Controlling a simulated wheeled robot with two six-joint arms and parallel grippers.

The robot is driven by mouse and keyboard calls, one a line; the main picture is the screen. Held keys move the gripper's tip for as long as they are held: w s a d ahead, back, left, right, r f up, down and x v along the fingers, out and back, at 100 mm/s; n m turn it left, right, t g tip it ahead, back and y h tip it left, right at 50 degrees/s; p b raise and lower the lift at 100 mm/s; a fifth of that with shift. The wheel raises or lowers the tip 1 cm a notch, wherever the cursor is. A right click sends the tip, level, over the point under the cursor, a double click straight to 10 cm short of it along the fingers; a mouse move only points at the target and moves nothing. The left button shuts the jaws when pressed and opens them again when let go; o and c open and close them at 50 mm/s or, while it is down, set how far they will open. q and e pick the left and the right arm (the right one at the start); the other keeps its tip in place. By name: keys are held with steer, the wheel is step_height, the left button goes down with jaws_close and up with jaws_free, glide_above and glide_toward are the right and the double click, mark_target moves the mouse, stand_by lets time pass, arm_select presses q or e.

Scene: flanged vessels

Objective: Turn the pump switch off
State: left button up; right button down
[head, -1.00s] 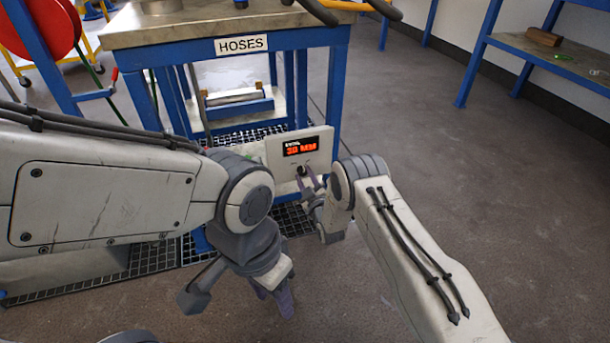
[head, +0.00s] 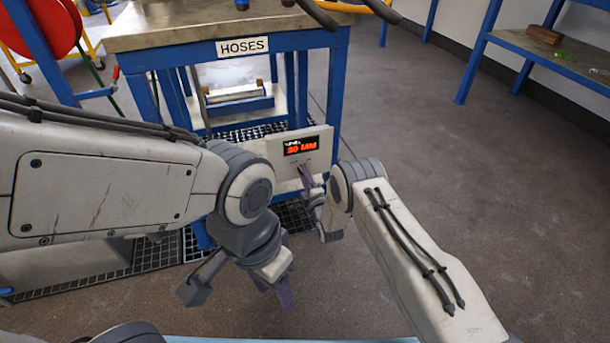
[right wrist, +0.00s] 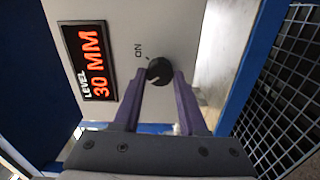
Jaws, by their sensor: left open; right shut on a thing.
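The pump switch (right wrist: 159,71) is a round black knob on a pale panel (right wrist: 120,30), with the word ON beside it in the right wrist view. The panel's red display reads LEVEL 30 MM (head: 301,146). My right gripper (right wrist: 162,82) is shut on the knob, its purple fingers at either side of it. In the head view my right gripper (head: 307,180) is at the panel's lower part and the knob is mostly hidden there. My left gripper (head: 272,290) is open and empty, hanging low over the floor, apart from the panel.
A blue-framed table labelled HOSES (head: 242,46) stands behind the panel. Floor grating (head: 100,284) lies beneath and to the left. A blue shelf bench (head: 560,60) is at the far right. The grey floor (head: 450,180) on the right is clear.

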steer(key=shift+d+n, duration=0.1)
steer(key=shift+n, duration=0.3)
steer(key=shift+c, duration=2.2)
jaws_free()
steer(key=p+v, duration=0.5)
steer(key=v, duration=0.5)
steer(key=shift+s, duration=0.3)
steer(key=shift+w+r, duration=0.1)
